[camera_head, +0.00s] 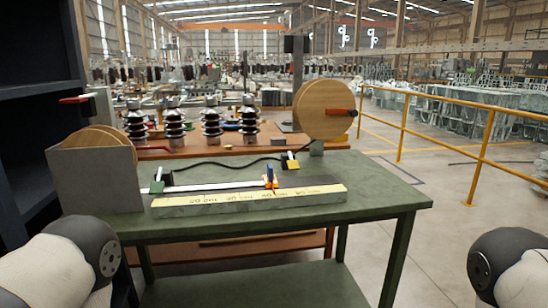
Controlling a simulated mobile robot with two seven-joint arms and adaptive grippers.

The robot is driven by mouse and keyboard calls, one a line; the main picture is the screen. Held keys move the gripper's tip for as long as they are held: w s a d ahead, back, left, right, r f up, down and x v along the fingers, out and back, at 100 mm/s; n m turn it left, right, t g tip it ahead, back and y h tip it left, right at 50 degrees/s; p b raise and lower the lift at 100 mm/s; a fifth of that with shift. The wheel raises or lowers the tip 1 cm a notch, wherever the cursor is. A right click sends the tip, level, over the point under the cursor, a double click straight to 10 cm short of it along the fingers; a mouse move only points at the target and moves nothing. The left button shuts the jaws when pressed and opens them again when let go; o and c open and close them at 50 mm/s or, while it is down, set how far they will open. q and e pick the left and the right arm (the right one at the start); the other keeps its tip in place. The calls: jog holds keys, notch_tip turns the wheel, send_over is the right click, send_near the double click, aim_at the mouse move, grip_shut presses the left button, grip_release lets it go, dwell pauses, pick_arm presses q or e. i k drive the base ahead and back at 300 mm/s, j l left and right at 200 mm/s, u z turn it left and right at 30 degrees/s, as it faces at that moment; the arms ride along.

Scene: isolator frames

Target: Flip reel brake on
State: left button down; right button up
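A wooden reel (325,118) stands upright on a stand at the back right of the green table, with a small red lever (340,112) across its face. At the left, more wooden discs (98,137) sit in a grey open-topped box (97,182), with a thin red lever or rim at their right edge. Another red handle (75,99) sticks out above and behind that box. I cannot tell which of these is the brake, or its position. Parts of my two arms show at the lower left and lower right corners. Neither gripper is in view.
The green table (385,190) carries a marked ruler bar (250,200), a pale strip, a black cable (225,165) and small clamps with an orange-blue piece (270,176). Dark ribbed insulators (248,120) stand behind. A dark shelf (35,120) borders the left; a yellow railing (488,140) the right.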

aim_at(85, 98)
jog(key=u, duration=1.3)
